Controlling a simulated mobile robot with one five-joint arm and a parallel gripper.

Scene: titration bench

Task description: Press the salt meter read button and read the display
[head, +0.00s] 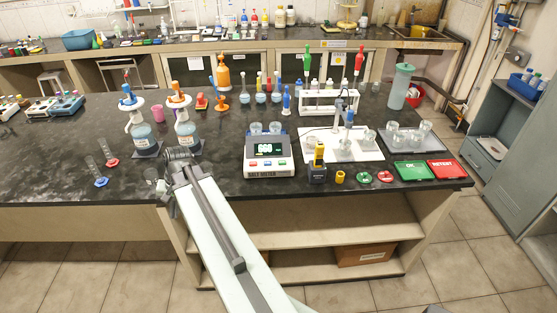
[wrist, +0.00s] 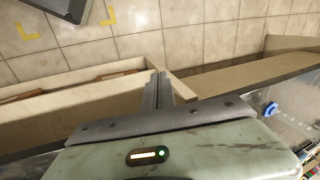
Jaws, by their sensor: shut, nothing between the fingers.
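The salt meter (head: 270,171) is a white box at the front of the black bench, with "SALT METER" on its front edge. Its dark display (head: 265,148) shows pale digits too small to read surely. In the wrist view my gripper (wrist: 159,88) is shut and empty, with bench edge and floor beyond.
Small cylinders (head: 101,170) are further left. A dark block with a yellow top (head: 318,165) stands right of the meter. A green tray (head: 414,171) and a red tray (head: 448,170) lie at the right.

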